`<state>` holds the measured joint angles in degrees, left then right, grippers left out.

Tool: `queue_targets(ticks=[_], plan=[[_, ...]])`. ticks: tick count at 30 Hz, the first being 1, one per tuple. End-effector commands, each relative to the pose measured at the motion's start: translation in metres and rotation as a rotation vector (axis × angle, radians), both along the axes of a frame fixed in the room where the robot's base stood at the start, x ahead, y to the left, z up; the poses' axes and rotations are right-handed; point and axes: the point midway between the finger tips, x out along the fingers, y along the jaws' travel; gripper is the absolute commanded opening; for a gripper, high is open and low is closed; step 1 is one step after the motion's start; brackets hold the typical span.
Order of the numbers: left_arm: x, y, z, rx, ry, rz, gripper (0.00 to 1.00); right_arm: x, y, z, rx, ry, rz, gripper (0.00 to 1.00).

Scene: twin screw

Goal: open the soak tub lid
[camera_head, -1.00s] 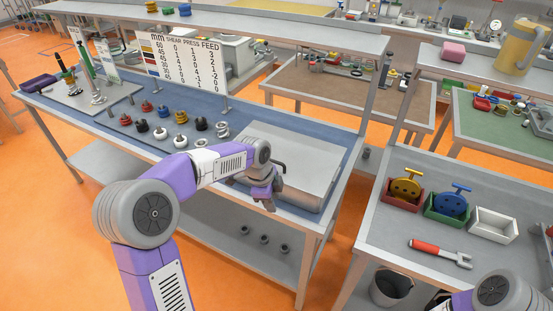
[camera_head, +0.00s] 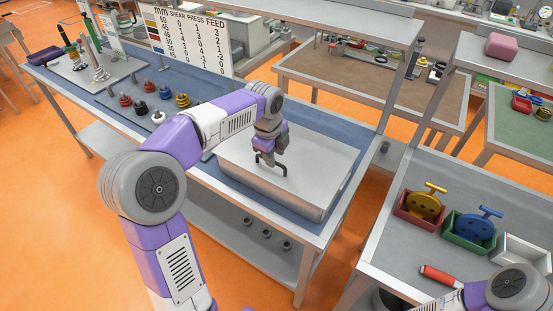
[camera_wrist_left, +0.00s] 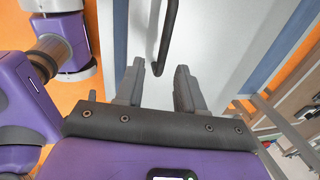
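The soak tub (camera_head: 270,192) is a pale grey metal box on the blue-topped bench, with its flat lid (camera_head: 318,160) lying closed on it. A dark bent handle (camera_head: 283,168) stands on the lid. My left gripper (camera_head: 268,150) is over the lid at the handle. In the left wrist view the two fingers of my left gripper (camera_wrist_left: 160,82) are apart and empty. The dark handle (camera_wrist_left: 167,38) lies ahead, in line with the gap between them. My right arm shows at the bottom right, but its gripper is outside the view.
A sign board (camera_head: 188,40) and several coloured spools (camera_head: 140,106) are on the bench left of the tub. A side table on the right holds a red bin (camera_head: 420,216), a green bin (camera_head: 470,235), a white bin (camera_head: 520,254) and a red-handled tool (camera_head: 441,276).

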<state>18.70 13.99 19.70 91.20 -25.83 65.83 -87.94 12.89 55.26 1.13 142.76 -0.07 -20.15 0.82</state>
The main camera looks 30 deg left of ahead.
Motion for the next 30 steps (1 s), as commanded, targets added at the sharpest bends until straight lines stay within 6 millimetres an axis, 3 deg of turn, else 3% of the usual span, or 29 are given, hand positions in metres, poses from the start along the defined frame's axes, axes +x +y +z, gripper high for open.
queue_targets(ticks=[1, 6, 15, 17, 23, 30], plan=[[0.001, 0.0, -0.01, -0.001, 0.004, 0.0, 0.38, 0.0, 0.0, -0.004, 0.0, -0.001, 0.0, 0.38], [0.005, -0.001, -0.024, 0.0, 0.001, -0.001, 0.38, 0.001, 0.0, -0.007, 0.0, -0.001, 0.0, 0.38], [0.005, -0.001, -0.026, 0.0, 0.0, -0.001, 0.38, 0.001, 0.0, -0.007, 0.0, -0.001, 0.0, 0.38], [0.005, -0.001, -0.026, 0.0, 0.0, -0.001, 0.32, 0.001, 0.0, -0.007, 0.0, -0.001, 0.0, 0.38], [0.005, -0.001, -0.026, 0.0, 0.0, 0.0, 0.01, 0.001, 0.0, -0.007, 0.0, -0.001, 0.0, 0.38], [0.005, -0.001, -0.026, 0.0, 0.0, 0.0, 0.0, 0.001, 0.0, -0.007, 0.0, -0.001, 0.0, 0.38]])
